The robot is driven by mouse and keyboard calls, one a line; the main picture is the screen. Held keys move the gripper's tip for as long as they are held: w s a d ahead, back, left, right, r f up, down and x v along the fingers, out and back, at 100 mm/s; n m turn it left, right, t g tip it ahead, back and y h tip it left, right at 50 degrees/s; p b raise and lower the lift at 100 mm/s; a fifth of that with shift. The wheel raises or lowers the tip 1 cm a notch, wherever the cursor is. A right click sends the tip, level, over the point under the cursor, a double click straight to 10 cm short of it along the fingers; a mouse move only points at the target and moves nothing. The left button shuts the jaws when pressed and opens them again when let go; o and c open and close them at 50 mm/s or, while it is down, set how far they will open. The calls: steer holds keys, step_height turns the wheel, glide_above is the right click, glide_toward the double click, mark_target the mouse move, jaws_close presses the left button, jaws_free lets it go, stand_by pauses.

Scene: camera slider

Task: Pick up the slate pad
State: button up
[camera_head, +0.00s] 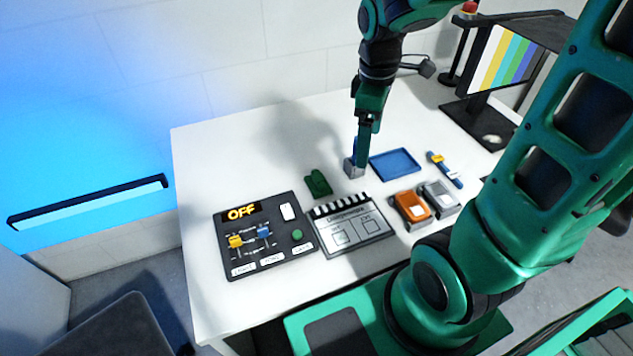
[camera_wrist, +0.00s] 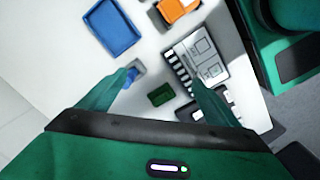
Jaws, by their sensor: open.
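I cannot tell for sure which thing is the slate pad. A small grey block with a blue part (camera_head: 354,168) stands on the white table, just below my gripper (camera_head: 364,148) in the head view. In the wrist view this block (camera_wrist: 138,68) shows beside the left finger's tip. My gripper (camera_wrist: 166,78) points down and is open, with nothing seen held. A dark green block (camera_head: 318,184) lies nearby; in the wrist view it (camera_wrist: 160,95) shows between the fingers. A black-and-white clapperboard slate (camera_head: 350,229) lies flat nearer the front, and it also shows in the wrist view (camera_wrist: 207,58).
A blue tray (camera_head: 395,165) lies right of my gripper. An orange block (camera_head: 410,206), a grey block (camera_head: 439,197) and a blue-and-yellow piece (camera_head: 445,169) lie farther right. A dark control panel (camera_head: 265,238) reads OFF. A colour-bar monitor (camera_head: 503,60) stands at the back right.

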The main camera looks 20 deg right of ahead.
steer(key=w+a+f+n, duration=0.5)
steer(key=w+a+n, duration=0.2)
steer(key=a+n, duration=0.25)
glide_above(321, 175)
steer(key=a, duration=0.1)
steer(key=shift+m, duration=0.35)
step_height(321, 175, down, 4)
steer(key=shift+f, duration=0.2)
steer(key=f, duration=0.2)
steer(key=d+f, duration=0.1)
steer(key=f, duration=0.2)
steer(key=shift+f, duration=0.55)
steer(key=c, duration=1.2)
steer(key=shift+r, duration=0.1)
steer(key=shift+c, duration=0.2)
